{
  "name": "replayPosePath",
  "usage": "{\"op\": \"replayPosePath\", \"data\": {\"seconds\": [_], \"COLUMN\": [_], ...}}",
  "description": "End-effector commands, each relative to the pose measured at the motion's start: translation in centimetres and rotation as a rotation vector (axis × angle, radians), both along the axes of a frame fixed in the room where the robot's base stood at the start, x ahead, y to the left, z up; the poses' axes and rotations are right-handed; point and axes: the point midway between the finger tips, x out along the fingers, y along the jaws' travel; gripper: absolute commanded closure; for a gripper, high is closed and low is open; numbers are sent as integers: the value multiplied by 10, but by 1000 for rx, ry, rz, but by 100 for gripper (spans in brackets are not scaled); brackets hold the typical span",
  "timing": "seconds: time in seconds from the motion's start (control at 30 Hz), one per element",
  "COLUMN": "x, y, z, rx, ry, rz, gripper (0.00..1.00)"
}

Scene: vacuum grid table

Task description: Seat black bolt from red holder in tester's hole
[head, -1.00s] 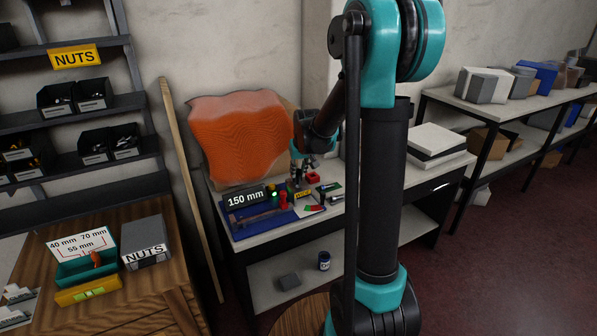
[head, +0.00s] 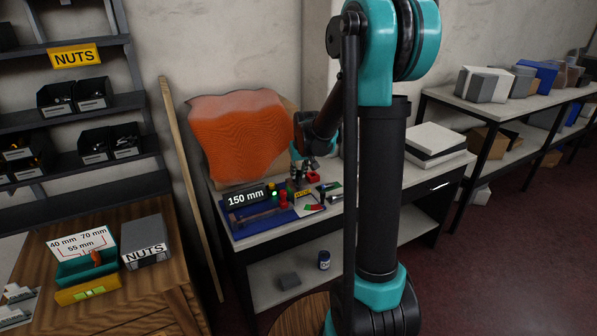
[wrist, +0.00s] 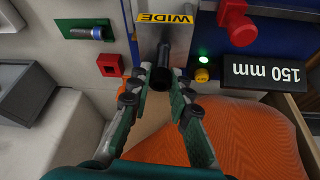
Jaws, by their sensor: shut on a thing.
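My gripper (wrist: 162,88) is shut on the black bolt (wrist: 160,79), which sits between the fingertips in the wrist view. The bolt is in front of the tester's grey plate (wrist: 150,35) with its yellow WIDE label (wrist: 167,18). The tester's hole is not visible, and I cannot tell whether the bolt touches the tester. The red holder (wrist: 111,65) stands beside the gripper, with a dark, empty-looking opening. In the head view my gripper (head: 302,168) is over the bench, near the red holder (head: 313,177) and the WIDE label (head: 302,194); the bolt is too small to make out there.
A green light (wrist: 204,59), a yellow button (wrist: 201,75), a red part (wrist: 238,27) and a 150 mm sign (wrist: 268,72) are close to the gripper.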

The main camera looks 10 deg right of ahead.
Motion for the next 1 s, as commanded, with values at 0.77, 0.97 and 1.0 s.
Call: {"op": "replayPosePath", "data": {"seconds": [0.77, 0.97, 1.0], "x": [0, 0, 0], "y": [0, 0, 0], "z": [-17, -22, -23], "rx": [0, 0, 0], "ry": [0, 0, 0], "rz": [0, 0, 0], "gripper": [100, 100, 100]}}
